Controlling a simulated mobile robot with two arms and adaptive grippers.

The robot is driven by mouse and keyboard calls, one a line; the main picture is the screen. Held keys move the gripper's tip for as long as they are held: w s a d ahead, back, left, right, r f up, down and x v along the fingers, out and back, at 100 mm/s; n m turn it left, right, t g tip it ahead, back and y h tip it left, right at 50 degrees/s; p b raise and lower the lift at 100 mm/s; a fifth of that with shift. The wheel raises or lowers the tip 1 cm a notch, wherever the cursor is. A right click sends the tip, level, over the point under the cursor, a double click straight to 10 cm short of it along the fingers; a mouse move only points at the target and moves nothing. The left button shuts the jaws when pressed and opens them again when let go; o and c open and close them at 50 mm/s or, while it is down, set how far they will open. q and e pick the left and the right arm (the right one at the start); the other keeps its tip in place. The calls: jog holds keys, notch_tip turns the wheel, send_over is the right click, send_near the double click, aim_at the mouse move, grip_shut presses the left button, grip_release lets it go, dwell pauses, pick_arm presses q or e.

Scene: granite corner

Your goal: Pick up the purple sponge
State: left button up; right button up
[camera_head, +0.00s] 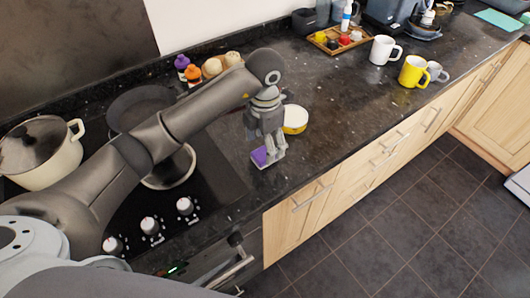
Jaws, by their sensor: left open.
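The purple sponge (260,156) lies on the dark granite counter, just right of the stove and near the counter's front edge. My left gripper (268,158) reaches down over it from above. The gripper is open, with its fingers at the sponge and hiding part of it. I cannot tell whether the fingers touch the sponge. My right gripper is not in view.
A yellow and white bowl (295,119) stands close behind the gripper on the right. The stove with a cream pot (40,152) and dark pans is at left. Mugs, including a yellow mug (413,72), stand farther right. Counter between is clear.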

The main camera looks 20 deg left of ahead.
aim_at(265, 149)
pick_arm(q)
notch_tip(265, 149, down, 3)
jog(key=shift+f+p, duration=0.1)
jog(key=shift+p, duration=0.35)
jog(key=shift+f, duration=0.1)
jog(key=c, duration=0.8)
jog(key=shift+c, duration=0.6)
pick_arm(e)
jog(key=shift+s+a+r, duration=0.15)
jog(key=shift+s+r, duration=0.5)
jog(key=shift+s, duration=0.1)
pick_arm(q)
jog(key=shift+r, duration=0.2)
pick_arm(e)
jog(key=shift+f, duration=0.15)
